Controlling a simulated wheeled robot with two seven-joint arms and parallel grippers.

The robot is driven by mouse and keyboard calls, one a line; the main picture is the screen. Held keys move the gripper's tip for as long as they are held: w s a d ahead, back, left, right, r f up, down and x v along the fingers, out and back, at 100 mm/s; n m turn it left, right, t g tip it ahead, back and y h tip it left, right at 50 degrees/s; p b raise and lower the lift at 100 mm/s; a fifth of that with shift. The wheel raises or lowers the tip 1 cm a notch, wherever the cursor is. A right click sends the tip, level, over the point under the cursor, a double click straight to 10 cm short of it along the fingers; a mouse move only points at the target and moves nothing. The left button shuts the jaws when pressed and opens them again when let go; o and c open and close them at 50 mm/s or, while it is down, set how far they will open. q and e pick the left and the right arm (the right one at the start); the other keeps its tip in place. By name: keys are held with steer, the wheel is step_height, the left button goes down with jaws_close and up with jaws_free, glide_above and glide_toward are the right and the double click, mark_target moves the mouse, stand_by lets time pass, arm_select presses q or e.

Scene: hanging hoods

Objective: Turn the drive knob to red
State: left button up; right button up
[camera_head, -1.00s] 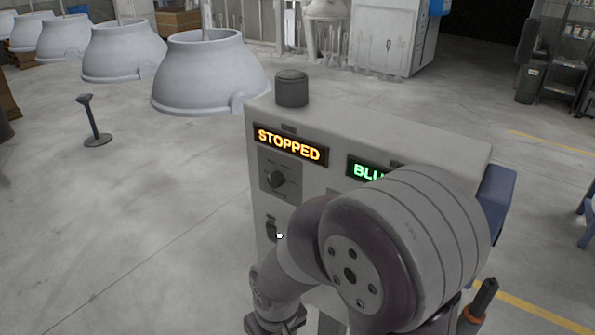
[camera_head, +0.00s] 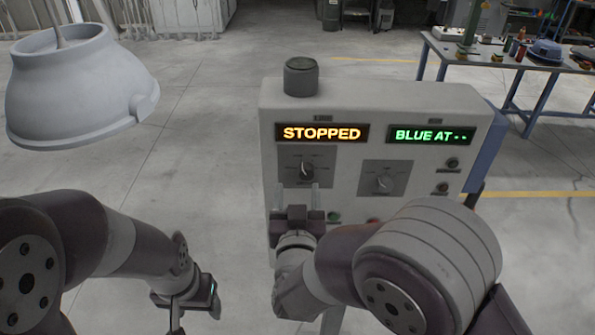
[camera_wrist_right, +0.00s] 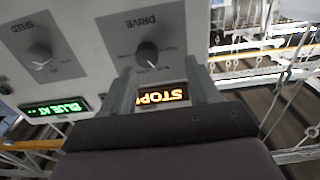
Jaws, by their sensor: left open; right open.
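The drive knob (camera_head: 306,170) is a dark round knob with a light pointer on a grey plate, at the left of the control box (camera_head: 410,105). In the right wrist view, which is upside down, the drive knob (camera_wrist_right: 147,53) sits just beyond the fingertips, under the word DRIVE. The plate's small position labels are too blurred to read. My right gripper (camera_head: 299,189) is open in front of the box, with its fingers pointing at the drive plate, apart from the knob. My left gripper (camera_head: 196,308) is open and empty at the lower left, away from the box.
An orange display (camera_head: 321,133) reads STOPPED and a green display (camera_head: 430,135) reads BLUE AT --. The speed knob (camera_head: 383,182) is right of the drive knob. A dark cylinder (camera_head: 301,76) tops the box. A grey hood (camera_head: 75,85) hangs at upper left. A table (camera_head: 490,62) stands behind.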

mark_target(306, 177)
steer(key=w, duration=0.1)
steer(key=w+d+p, duration=0.1)
steer(key=w, duration=0.1)
steer(key=shift+w+r, duration=0.1)
steer(key=shift+w, duration=0.1)
steer(key=shift+d+r, duration=0.15)
steer(key=shift+d, duration=0.85)
steer(key=shift+w+a+f, duration=0.2)
steer(key=shift+w, duration=0.25)
steer(key=shift+w+a+f, duration=0.15)
steer(key=shift+w+f, duration=0.05)
steer(key=shift+w, duration=0.25)
steer(key=shift+w+a, duration=0.1)
steer(key=shift+a, duration=0.2)
steer(key=shift+s+a, duration=0.15)
steer(key=shift+s, duration=0.05)
steer(key=c, duration=0.4)
steer(key=shift+s+r, duration=0.15)
steer(key=shift+s, duration=0.05)
steer(key=c, duration=0.5)
steer(key=shift+d, duration=0.35)
steer(key=shift+c, duration=0.7)
arm_select(q)
steer(key=shift+w+d+r, duration=0.1)
steer(key=shift+d+r, duration=0.65)
steer(key=shift+r, duration=0.25)
arm_select(e)
steer(key=shift+a, duration=0.1)
